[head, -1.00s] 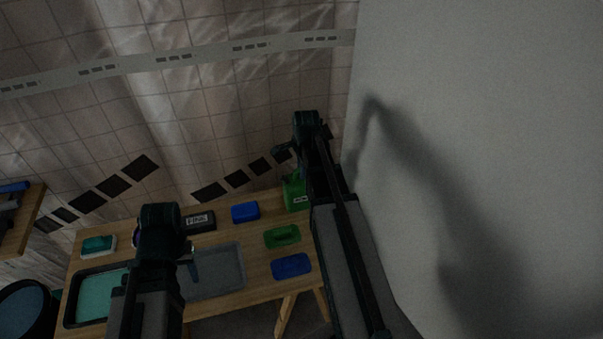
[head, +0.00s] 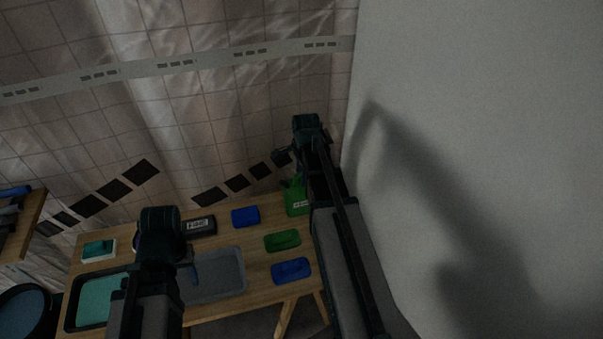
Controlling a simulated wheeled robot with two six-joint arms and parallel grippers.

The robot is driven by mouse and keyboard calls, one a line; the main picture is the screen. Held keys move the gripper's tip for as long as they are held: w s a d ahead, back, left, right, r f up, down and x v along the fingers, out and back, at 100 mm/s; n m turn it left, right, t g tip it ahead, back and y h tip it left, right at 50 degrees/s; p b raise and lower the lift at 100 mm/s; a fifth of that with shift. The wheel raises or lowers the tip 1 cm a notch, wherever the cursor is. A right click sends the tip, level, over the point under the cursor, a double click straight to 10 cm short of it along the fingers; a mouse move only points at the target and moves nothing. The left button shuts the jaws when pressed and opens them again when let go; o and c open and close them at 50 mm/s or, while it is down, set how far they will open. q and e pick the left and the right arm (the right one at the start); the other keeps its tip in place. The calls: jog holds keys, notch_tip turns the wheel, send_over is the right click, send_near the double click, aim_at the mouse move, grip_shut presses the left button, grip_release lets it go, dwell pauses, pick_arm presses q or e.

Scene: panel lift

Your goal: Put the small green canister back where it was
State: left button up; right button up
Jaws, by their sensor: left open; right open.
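A small green canister (head: 296,204) with a pale label stands at the back right of the wooden table (head: 262,262). My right arm covers its right side. My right gripper (head: 282,157) is open, above and behind the canister in the picture, and nothing shows in it. My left gripper (head: 191,266) is open over the left part of a grey tray (head: 222,278); its jaws are small and partly hidden by my own wrist. A flat green piece (head: 282,240) lies in front of the canister.
A blue block (head: 245,217) and a black labelled box (head: 201,226) stand along the back edge. A blue piece (head: 291,271) lies at the front right. A teal tray (head: 97,303) and a teal-and-white block (head: 99,249) are on the left. A pale wall (head: 480,130) rises on the right.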

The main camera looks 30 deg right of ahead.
notch_tip(320, 180, up, 11)
jog(key=s+p, duration=0.2)
jog(key=p, duration=0.8)
jog(key=shift+a+r+p, duration=0.15)
jog(key=shift+a+p, duration=0.15)
jog(key=shift+s, duration=0.1)
jog(key=s+a+n, duration=0.4)
jog(key=a+n, duration=0.4)
jog(key=a, duration=0.2)
jog(key=s+a+n+g, duration=0.1)
jog(key=s+a+n, duration=0.4)
jog(key=a+n, duration=0.3)
jog(key=s+a+n+g, duration=0.1)
jog(key=s+a+n, duration=0.4)
jog(key=a+n, duration=0.3)
jog(key=a, duration=0.4)
jog(key=shift+f+h, duration=0.2)
jog(key=shift+h, duration=0.1)
